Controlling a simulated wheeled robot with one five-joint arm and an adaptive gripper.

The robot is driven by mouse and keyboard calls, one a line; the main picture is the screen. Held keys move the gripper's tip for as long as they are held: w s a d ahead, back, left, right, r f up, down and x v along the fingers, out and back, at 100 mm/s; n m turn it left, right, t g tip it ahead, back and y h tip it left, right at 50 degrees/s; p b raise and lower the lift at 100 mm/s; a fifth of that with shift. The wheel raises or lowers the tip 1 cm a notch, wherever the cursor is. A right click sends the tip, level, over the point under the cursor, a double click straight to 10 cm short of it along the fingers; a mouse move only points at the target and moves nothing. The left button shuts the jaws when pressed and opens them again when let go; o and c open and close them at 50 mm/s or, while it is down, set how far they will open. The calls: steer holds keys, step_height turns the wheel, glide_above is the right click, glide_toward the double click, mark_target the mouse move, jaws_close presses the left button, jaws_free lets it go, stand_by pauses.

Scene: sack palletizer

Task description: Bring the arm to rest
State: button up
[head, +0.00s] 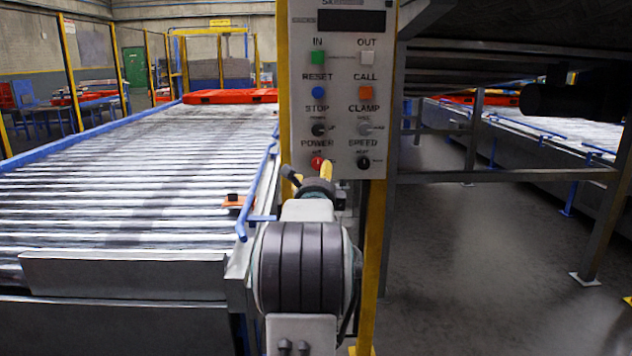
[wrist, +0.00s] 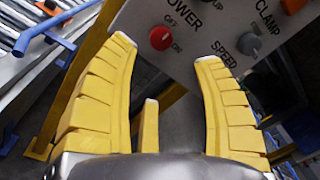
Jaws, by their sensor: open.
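My gripper (wrist: 165,65) is open and empty in the wrist view, its yellow ribbed fingers spread apart. The fingertips look apart from both knobs. In the head view my arm reaches forward below the panel, and yellow finger parts show in front of its lower edge near the red knob (head: 318,163).
A roller conveyor (head: 120,190) with a blue side rail runs along the left, with a red pallet (head: 230,97) at its far end. A yellow post (head: 374,250) carries the panel. Grey frame legs (head: 606,200) stand to the right over open floor (head: 480,270).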

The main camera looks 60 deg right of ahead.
stand_by(0.7)
steer(key=w+a+r+n+t+y+p, duration=0.1)
steer(key=w+a+r+n+y+p, duration=0.15)
steer(key=w+a+n+p, duration=0.4)
steer(key=w+a+r+n+t+y+p, duration=0.1)
steer(key=w+a+r+n+y+p, duration=0.15)
steer(key=a, duration=0.75)
steer(key=s+a+n+g+y+p, duration=0.15)
steer(key=a+n+y+p, duration=0.45)
steer(key=a+n, duration=0.7)
steer(key=s+a+r+n+g+y+p, duration=0.1)
steer(key=s+a+n+g+y+p, duration=0.1)
steer(key=s+a+n+p, duration=0.4)
steer(key=s+a+r+n+g+y+p, duration=0.1)
steer(key=s+a+n+g+y+p, duration=0.2)
steer(key=s+a, duration=1)
steer(key=a+n+p, duration=0.3)
steer(key=a+n, duration=0.2)
steer(key=shift+s+a+n+g, duration=0.25)
steer(key=shift+a+n+g, duration=0.05)
steer(key=shift+a+g, duration=0.1)
